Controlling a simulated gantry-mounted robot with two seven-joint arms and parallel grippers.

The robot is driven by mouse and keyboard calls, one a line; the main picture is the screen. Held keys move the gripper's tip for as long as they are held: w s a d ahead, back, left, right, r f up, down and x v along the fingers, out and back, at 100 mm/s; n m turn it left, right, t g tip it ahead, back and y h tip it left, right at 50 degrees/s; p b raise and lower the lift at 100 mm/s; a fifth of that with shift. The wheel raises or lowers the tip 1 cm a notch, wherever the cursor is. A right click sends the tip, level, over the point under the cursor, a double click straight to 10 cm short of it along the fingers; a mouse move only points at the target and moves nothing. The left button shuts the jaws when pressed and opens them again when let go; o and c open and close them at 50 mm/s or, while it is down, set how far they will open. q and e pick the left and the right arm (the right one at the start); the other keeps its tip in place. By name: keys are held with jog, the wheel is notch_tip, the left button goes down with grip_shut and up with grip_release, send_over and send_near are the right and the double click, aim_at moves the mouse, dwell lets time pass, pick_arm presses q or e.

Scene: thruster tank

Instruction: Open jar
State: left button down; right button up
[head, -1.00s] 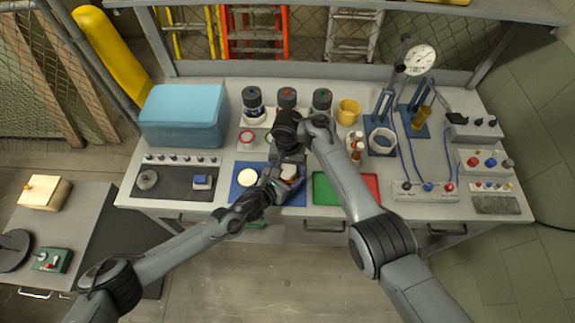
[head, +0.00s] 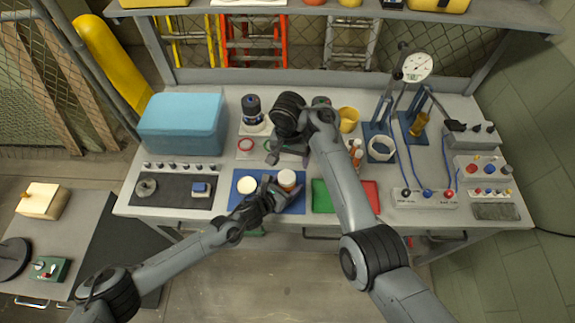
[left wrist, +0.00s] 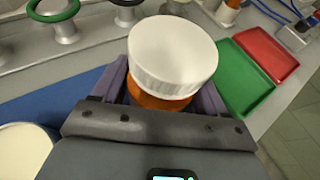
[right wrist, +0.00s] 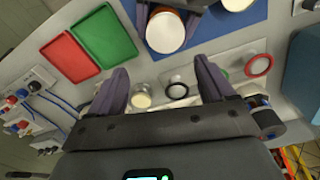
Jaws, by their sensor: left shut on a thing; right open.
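An orange jar (head: 287,186) with a white lid (head: 287,176) stands over the blue mat (head: 297,208). The lid is on the jar. My left gripper (head: 282,190) is shut around the jar's body; in the left wrist view the white lid (left wrist: 172,52) rises above the fingers and the orange body (left wrist: 155,100) shows between them. My right gripper (head: 288,158) is open and empty, behind the jar and apart from it. In the right wrist view the lid (right wrist: 165,33) lies beyond the open fingers.
Green (head: 321,198) and red (head: 371,194) trays are to the right. Ring holders (head: 245,145) and dark-capped bottles (head: 252,107) stand behind. A blue box (head: 182,122) is at the left.

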aim_at(287, 177)
jog(key=shift+s+a+r+m, duration=0.1)
jog(key=shift+r+m, duration=0.4)
jog(key=shift+r, duration=0.05)
jog(key=shift+m+y, duration=0.3)
jog(key=f, duration=0.4)
jog(key=s+a+f, duration=0.1)
jog(key=f, duration=0.1)
jog(key=shift+f, duration=1.2)
jog(key=c, duration=1.1)
jog(key=shift+n, duration=1.7)
jog(key=shift+c, duration=0.2)
jog(key=o, duration=1.2)
jog(key=shift+c, duration=0.2)
